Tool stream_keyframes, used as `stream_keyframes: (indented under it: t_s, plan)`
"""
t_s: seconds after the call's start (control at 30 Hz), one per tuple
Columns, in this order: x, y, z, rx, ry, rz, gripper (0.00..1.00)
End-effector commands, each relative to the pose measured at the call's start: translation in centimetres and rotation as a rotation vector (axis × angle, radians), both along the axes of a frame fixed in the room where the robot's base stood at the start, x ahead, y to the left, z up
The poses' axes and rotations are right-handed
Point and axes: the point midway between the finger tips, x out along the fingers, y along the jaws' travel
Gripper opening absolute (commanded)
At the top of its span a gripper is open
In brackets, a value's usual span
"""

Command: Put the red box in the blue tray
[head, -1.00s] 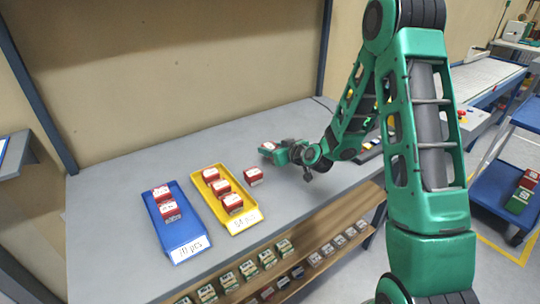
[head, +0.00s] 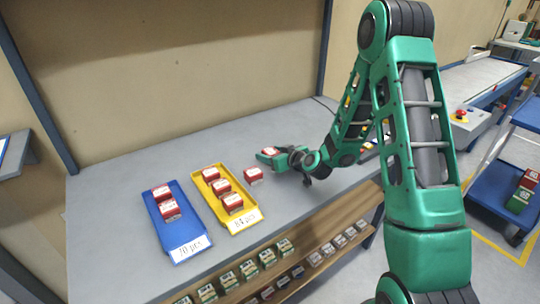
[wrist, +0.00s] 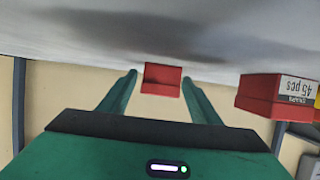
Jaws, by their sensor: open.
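A red box (head: 269,152) with a white top label sits on the grey table at the mouth of my gripper (head: 276,154). In the wrist view, which is upside down, this red box (wrist: 162,79) shows between the tips of my open fingers (wrist: 160,84). I cannot tell whether they touch it. A second loose red box (head: 253,176) stands nearer the front, right of the yellow tray; it is also in the wrist view (wrist: 270,96), outside the fingers. The blue tray (head: 182,232) lies at the left and holds two red boxes near its middle.
A yellow tray (head: 238,222) holding three red boxes lies between the blue tray and the loose boxes. A lower wooden shelf (head: 315,244) carries rows of small boxes. The table is bare behind the trays. A blue cart (head: 490,195) stands at the right.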

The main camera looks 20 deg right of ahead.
Motion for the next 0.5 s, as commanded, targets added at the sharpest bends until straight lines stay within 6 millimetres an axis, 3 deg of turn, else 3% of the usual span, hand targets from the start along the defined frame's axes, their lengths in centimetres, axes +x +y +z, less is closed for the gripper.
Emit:
stream_keyframes:
  t_s: [0.17,0.5]
  plan:
    - [-0.9,-0.4,0.6,-0.001,0.0,-0.002,0.57]
    - [-6.8,-2.4,3.1,0.001,0.001,-0.005,0.57]
